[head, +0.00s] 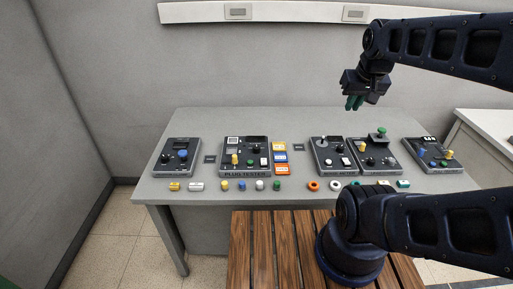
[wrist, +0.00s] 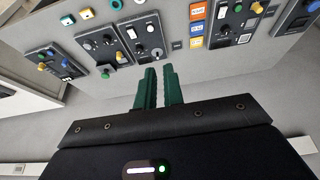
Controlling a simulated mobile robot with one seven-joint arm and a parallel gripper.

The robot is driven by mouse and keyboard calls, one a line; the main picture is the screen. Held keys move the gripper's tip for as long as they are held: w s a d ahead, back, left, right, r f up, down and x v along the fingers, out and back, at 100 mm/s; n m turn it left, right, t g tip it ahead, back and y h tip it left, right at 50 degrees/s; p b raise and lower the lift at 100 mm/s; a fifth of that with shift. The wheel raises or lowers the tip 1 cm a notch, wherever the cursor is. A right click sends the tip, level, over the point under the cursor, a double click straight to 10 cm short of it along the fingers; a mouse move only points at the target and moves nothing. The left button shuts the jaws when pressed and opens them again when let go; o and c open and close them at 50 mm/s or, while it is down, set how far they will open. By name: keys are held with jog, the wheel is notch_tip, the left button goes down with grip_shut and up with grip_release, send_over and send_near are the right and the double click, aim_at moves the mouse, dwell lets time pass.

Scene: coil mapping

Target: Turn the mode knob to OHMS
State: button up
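Several dark instrument panels stand in a row on the grey table. The meter panel (head: 333,157) is right of centre and has a round light dial, knobs and buttons. It also shows in the wrist view (wrist: 143,38), upside down. Lettering on it is too small to read, so I cannot tell which knob is the mode knob or find OHMS. My gripper (head: 355,102) hangs above the back of the table, behind and above the panels, touching nothing.
The plug tester (head: 245,172) stands left of the meter, with coloured cards beside it. A panel with a blue knob (head: 182,154) is at far left. A panel with a raised green knob (head: 381,132) is right of the meter. Small coloured parts line the front edge.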

jog(key=o, duration=0.3)
jog(key=shift+w, duration=0.2)
jog(key=o, duration=0.5)
jog(key=w+a, duration=0.1)
jog(key=w, duration=0.1)
jog(key=w+a+f+m+g+y, duration=0.1)
jog(key=w, duration=0.1)
jog(key=w+a+m, duration=0.1)
jog(key=w, duration=0.1)
jog(key=shift+w+a+f+g+y, duration=0.15)
jog(key=shift+w+a+g+y, duration=0.15)
jog(key=shift+w, duration=0.05)
jog(key=shift+o, duration=0.2)
jog(key=m+g+y, duration=0.2)
jog(key=m+g, duration=0.3)
jog(key=m, duration=0.5)
send_over(257, 146)
jog(key=w+d, duration=0.2)
jog(key=d, duration=0.2)
notch_tip(257, 146, down, 24)
jog(key=x, duration=1)
jog(key=shift+s+a, duration=0.25)
jog(key=shift+a, duration=0.05)
jog(key=shift+c, duration=0.2)
jog(key=c, duration=0.9)
